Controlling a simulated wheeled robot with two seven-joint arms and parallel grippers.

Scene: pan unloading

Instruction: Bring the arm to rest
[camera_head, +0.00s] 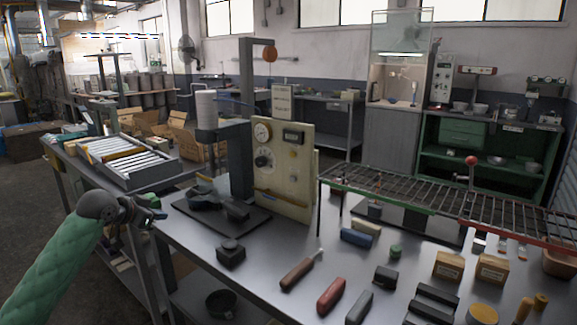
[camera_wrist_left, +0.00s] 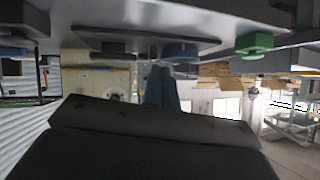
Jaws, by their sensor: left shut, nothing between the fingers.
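My left arm (camera_head: 60,262), in a green quilted sleeve, comes in from the lower left of the head view. Its gripper (camera_head: 156,208) is shut and empty, at the left edge of the metal workbench (camera_head: 205,262). It is apart from the tools on the bench. In the left wrist view a large dark shape fills the bottom, and the room appears upside down. My right arm and gripper are not in view.
A cream gauge panel (camera_head: 284,165) and grey post (camera_head: 240,165) stand on the bench. A wire rack (camera_head: 400,190) spans its right side. A black block (camera_head: 231,254), a screwdriver (camera_head: 298,273) and several small items lie in front. A roller tray (camera_head: 130,160) sits behind left.

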